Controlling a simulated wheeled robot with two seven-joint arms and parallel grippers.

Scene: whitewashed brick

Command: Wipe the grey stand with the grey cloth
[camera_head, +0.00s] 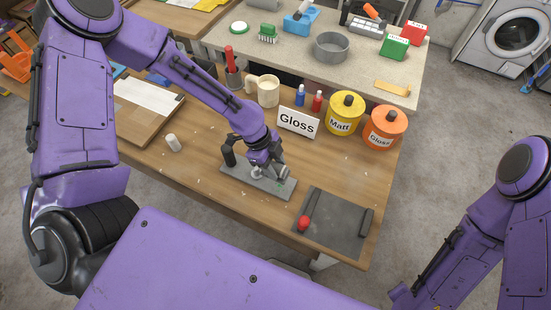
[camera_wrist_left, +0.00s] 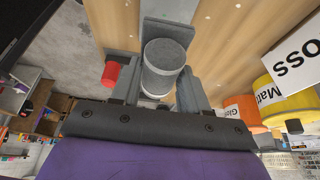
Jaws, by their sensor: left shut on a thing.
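The grey stand (camera_head: 234,176) is a flat plate on the wooden table, with a dark upright at its left end and small green marks near its right end. My left gripper (camera_head: 268,172) is over the plate, right of the upright. It is shut on a grey roll, which I take as the grey cloth (camera_wrist_left: 166,55), between its fingers in the wrist view. The stand's plate (camera_wrist_left: 165,8) shows beyond the roll there. The gripper hides part of the plate, and I cannot tell whether the roll touches it. My right arm is at the right edge; its gripper is out of view.
A dark board (camera_head: 340,232) with a red knob (camera_head: 303,223) lies right of the stand. Behind are a "Gloss" sign (camera_head: 298,122), yellow tin (camera_head: 345,114), orange tin (camera_head: 384,128) and beige mug (camera_head: 268,92). A white cylinder (camera_head: 173,143) stands left.

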